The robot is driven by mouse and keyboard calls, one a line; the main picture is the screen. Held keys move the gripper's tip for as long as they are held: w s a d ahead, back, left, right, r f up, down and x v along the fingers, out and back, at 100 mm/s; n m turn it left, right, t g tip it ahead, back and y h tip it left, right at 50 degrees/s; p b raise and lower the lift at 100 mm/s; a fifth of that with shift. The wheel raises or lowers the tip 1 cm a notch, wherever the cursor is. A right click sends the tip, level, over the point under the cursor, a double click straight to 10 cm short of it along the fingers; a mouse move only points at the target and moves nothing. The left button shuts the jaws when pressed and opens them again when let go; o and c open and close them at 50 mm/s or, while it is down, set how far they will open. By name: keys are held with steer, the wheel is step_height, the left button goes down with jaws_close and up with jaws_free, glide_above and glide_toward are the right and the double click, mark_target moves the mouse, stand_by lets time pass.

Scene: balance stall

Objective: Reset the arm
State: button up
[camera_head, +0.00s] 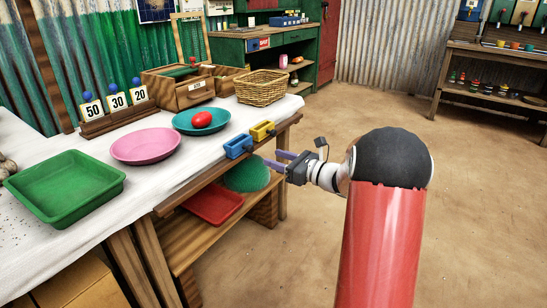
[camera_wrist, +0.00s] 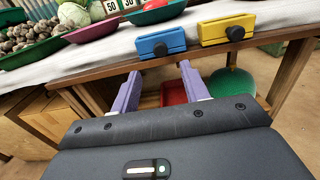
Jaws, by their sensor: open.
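My gripper (camera_head: 277,161) is at the front edge of the stall table, near the blue and yellow blocks on that edge. In the wrist view its two purple fingers (camera_wrist: 160,84) are apart with nothing between them. The blue block (camera_wrist: 161,43) with a dark knob is just beyond the fingers. The yellow block (camera_wrist: 228,29) with a dark knob is to its right. Both also show in the head view, the blue block (camera_head: 238,146) and the yellow block (camera_head: 263,130). My red arm spans the lower right of the head view.
The white-topped table (camera_head: 97,226) bears a green tray (camera_head: 62,214), a pink plate (camera_head: 145,160), a teal plate (camera_head: 187,127) with a red item, number cards and a wicker basket (camera_head: 262,87). A red tray (camera_head: 213,205) and green dome (camera_head: 247,175) are below. Floor at right is clear.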

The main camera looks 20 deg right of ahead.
steer(key=s+a+r+n+g+h, duration=0.1)
steer(key=s+a+r+n+g, duration=0.1)
steer(key=s+a+n+g, duration=1.15)
steer(key=s+d+f+n+t+h, duration=0.1)
steer(key=s+n+t+h, duration=0.3)
steer(key=s+n+h, duration=0.5)
steer(key=s+n, duration=0.6)
steer(key=s, duration=0.7)
steer(key=shift+f+h, duration=0.3)
